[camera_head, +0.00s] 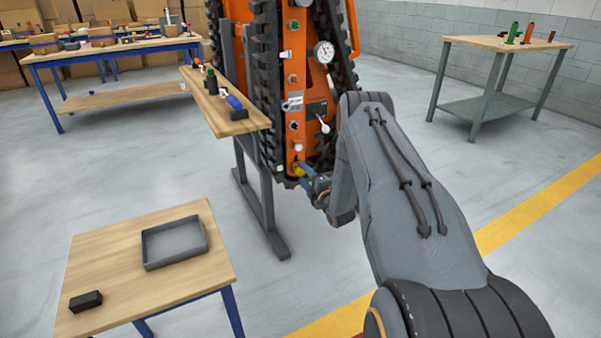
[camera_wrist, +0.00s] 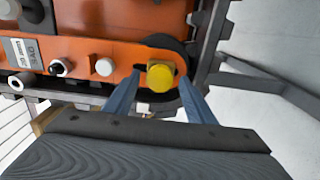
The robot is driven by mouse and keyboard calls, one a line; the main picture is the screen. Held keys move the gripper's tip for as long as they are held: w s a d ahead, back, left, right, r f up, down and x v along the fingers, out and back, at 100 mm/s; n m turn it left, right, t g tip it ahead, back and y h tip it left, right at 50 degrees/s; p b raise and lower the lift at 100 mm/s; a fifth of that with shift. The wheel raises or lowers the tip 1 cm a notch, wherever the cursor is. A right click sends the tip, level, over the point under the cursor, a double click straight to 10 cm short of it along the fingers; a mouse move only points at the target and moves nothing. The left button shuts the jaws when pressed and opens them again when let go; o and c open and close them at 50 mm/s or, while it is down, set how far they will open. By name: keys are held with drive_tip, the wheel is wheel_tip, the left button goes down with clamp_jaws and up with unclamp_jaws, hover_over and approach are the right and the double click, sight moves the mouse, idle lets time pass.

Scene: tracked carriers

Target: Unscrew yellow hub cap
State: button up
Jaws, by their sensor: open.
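The yellow hub cap (camera_wrist: 160,77) is a round knob at the low end of the orange panel (camera_wrist: 95,60) in the wrist view. It sits on the panel between my gripper's two blue-grey fingers (camera_wrist: 157,82), with a small gap visible on each side. The fingers are open. In the head view the yellow cap (camera_head: 299,168) shows at the bottom of the upright orange carrier (camera_head: 296,60), and my gripper (camera_head: 304,172) reaches it from the right. Whether the fingertips touch the panel cannot be told.
A pressure gauge (camera_head: 325,52) and several knobs sit higher on the carrier, beside black tracks (camera_head: 265,70). A wooden shelf (camera_head: 222,115) with tools stands left of it. A low table (camera_head: 110,255) holds a grey tray (camera_head: 150,262) and a black block (camera_head: 86,301).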

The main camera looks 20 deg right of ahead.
drive_tip(key=m, duration=0.8)
drive_tip(key=shift+m, duration=0.4)
drive_tip(key=m, duration=0.4)
drive_tip(key=shift+m, duration=0.4)
drive_tip(key=m, duration=0.4)
drive_tip(key=shift+b, duration=0.35)
drive_tip(key=c, duration=0.8)
drive_tip(key=n, duration=0.5)
drive_tip(key=shift+c, duration=0.2)
drive_tip(key=n, duration=0.4)
drive_tip(key=shift+p, duration=0.4)
